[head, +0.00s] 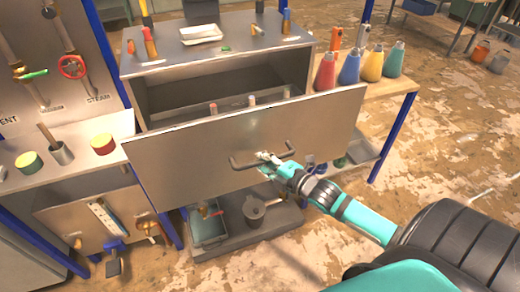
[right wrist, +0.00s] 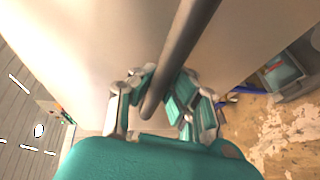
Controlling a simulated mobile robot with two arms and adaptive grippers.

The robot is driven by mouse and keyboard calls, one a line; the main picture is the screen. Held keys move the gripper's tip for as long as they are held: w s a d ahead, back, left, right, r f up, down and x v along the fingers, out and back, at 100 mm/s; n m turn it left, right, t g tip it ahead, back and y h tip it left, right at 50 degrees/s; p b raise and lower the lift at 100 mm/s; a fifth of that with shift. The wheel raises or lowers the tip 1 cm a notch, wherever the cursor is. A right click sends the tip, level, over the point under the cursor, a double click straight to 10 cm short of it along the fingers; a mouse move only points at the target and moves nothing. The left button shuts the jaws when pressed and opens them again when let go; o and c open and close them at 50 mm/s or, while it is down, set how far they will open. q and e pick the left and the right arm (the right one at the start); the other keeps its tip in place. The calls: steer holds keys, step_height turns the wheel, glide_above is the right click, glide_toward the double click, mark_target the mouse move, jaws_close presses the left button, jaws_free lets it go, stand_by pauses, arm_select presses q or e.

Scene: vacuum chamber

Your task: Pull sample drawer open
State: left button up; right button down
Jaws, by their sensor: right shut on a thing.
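The sample drawer (head: 180,165) has a wide grey metal front with a dark bar handle (head: 243,161). It stands pulled out from its cabinet (head: 190,72), and its inside shows behind the front with a few tool ends in it. My left gripper is in neither view.
Red (head: 325,73), blue (head: 349,69) and yellow (head: 372,65) flasks stand on a side shelf at right. A pot (head: 254,209) sits below the drawer. Open floor lies to the right.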

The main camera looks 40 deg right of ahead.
steer(key=shift+s+r, duration=0.1)
steer(key=c, duration=1.6)
jaws_free()
steer(key=o, duration=0.4)
steer(key=shift+c, duration=0.2)
steer(key=shift+s, duration=0.1)
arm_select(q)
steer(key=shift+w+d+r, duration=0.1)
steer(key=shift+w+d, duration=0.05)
arm_select(e)
steer(key=v, duration=1.2)
